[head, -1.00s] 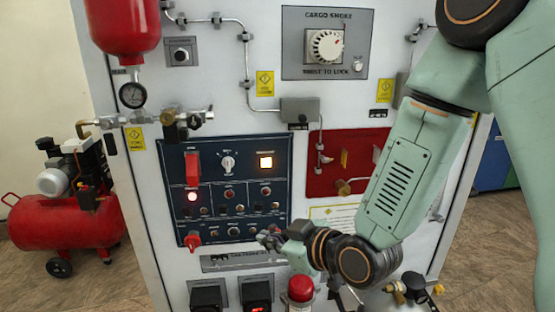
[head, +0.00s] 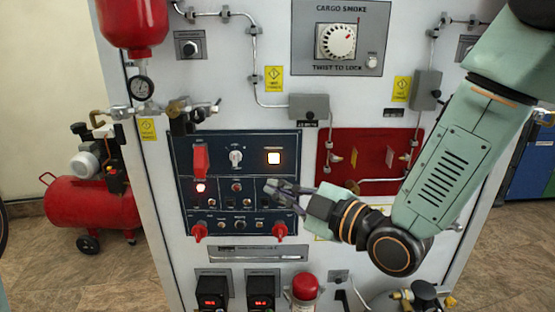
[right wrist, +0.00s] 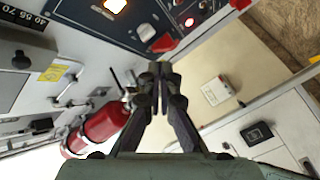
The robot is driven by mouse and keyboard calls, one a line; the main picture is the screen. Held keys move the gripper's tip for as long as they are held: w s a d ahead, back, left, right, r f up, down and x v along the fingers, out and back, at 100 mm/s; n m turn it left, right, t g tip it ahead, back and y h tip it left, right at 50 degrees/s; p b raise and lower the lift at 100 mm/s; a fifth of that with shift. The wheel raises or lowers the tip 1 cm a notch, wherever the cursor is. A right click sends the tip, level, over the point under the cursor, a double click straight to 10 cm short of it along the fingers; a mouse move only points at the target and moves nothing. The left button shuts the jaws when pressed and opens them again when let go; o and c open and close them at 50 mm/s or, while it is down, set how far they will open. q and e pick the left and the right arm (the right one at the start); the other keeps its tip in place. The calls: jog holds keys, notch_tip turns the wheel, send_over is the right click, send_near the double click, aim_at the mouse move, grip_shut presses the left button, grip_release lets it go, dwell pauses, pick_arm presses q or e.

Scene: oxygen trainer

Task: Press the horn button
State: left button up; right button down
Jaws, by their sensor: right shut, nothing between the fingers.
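The dark blue control panel (head: 182,171) is on the white trainer wall. It carries several small knobs and buttons, a lit amber square (head: 274,158), a lit red lamp (head: 200,188) and red levers. Labels are too small to read, so I cannot tell which control is the horn button. My right gripper (head: 274,187) is shut and empty, in front of the panel's lower right part and hiding some controls there. In the right wrist view its closed fingertips (right wrist: 160,70) point towards the panel edge (right wrist: 125,38); contact cannot be told. My left gripper is not in view.
A red panel (head: 340,142) with pipes is right of the blue one. A red-capped cylinder (head: 306,286) and two black boxes with red displays (head: 211,291) stand below. A red compressor (head: 92,205) sits on the floor at left.

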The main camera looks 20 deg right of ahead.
aim_at(274, 158)
jog(key=shift+s+a+r, duration=0.1)
jog(key=shift+s+a, duration=0.05)
jog(key=shift+a, duration=0.05)
jog(key=w+d, duration=0.1)
jog(key=w, duration=0.4)
jog(key=w+d, duration=0.1)
jog(key=w, duration=0.2)
jog(key=shift+w+d, duration=0.3)
jog(key=shift+d, duration=0.05)
jog(key=shift+w, duration=0.15)
dwell(1.2)
jog(key=shift+w+d, duration=0.1)
jog(key=shift+w, duration=0.2)
jog(key=shift+w+d, duration=0.15)
jog(key=shift+w, duration=0.2)
dwell(0.8)
jog(key=shift+s, duration=0.15)
jog(key=shift+s+a, duration=0.25)
jog(key=shift+s, duration=0.4)
